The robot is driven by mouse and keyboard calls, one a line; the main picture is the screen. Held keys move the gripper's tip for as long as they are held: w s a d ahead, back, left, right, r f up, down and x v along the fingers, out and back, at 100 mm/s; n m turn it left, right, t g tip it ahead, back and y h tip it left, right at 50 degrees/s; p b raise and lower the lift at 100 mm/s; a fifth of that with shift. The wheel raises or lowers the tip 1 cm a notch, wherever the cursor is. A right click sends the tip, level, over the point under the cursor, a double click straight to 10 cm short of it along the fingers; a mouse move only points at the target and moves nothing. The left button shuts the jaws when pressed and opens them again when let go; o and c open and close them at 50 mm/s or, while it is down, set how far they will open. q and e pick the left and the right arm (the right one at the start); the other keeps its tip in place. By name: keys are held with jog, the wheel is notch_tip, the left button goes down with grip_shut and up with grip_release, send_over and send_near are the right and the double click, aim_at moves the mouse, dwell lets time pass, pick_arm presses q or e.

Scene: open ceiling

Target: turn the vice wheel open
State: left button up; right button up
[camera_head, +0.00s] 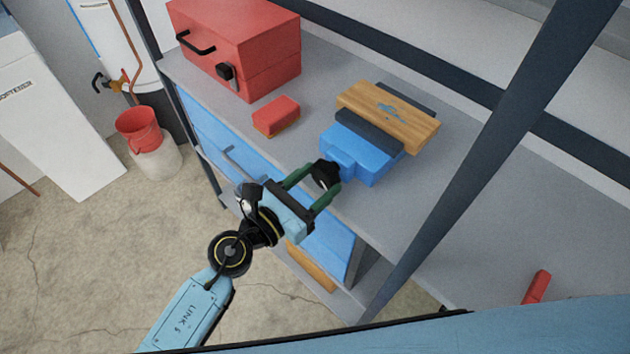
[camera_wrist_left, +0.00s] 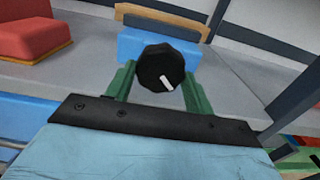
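In the left wrist view the wheel (camera_wrist_left: 160,68) shows a white mark pointing to the lower right. My left gripper (camera_head: 326,176) has its green fingers on both sides of the wheel. The wheel fills the gap between the fingers in both views, so the gripper looks shut on it. My right gripper is not in view.
A red toolbox (camera_head: 240,50) and a small red block (camera_head: 276,115) sit on the bench left of the vice. Blue drawers (camera_head: 215,130) are below. A dark slanted post (camera_head: 480,155) rises right of the vice.

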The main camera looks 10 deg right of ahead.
pick_arm(q)
jog(key=shift+c, duration=1.2)
jog(key=shift+r+n+p, duration=0.1)
jog(key=shift+n+p, duration=0.45)
jog(key=shift+n, duration=0.85)
jog(key=shift+n+p, duration=0.45)
jog(key=shift+n, duration=0.35)
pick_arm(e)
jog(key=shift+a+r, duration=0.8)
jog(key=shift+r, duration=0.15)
pick_arm(q)
jog(key=o, duration=1)
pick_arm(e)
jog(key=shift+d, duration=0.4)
